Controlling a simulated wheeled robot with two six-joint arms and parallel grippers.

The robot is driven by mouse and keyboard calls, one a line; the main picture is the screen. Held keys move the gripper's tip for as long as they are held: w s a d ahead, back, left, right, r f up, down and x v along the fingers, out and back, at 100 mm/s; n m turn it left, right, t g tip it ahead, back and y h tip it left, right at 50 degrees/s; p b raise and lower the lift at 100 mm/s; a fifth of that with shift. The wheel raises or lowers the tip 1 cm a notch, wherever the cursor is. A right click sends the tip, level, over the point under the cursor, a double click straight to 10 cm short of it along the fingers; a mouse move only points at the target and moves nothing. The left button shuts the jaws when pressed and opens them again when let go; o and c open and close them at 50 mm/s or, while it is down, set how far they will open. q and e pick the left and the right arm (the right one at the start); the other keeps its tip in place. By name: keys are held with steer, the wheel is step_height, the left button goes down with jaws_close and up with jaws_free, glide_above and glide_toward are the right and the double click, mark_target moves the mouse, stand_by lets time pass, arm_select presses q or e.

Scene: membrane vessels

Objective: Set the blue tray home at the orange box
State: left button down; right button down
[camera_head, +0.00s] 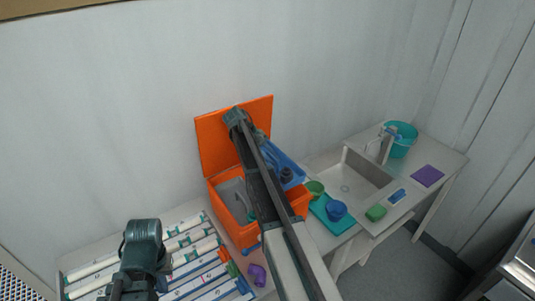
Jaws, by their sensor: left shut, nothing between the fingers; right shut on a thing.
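The orange box (232,231) stands open on the table against the wall, its lid (217,147) raised at the back. The blue tray (287,164) is at the right part of the box, tilted and partly hidden behind my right arm. My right gripper (287,175) is shut on the tray, though the arm hides most of the contact. I cannot tell whether the tray rests on the box. Grey and teal items (235,196) lie inside the box. My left gripper (139,265) is low at the left over the table, shut and empty; its fingertips are hard to make out.
White tubes (190,241) lie in rows at the left. A purple cup (257,274) stands before the box.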

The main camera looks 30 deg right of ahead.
arm_select(q)
steer(key=shift+f, duration=0.1)
arm_select(e)
steer(key=shift+f, duration=0.1)
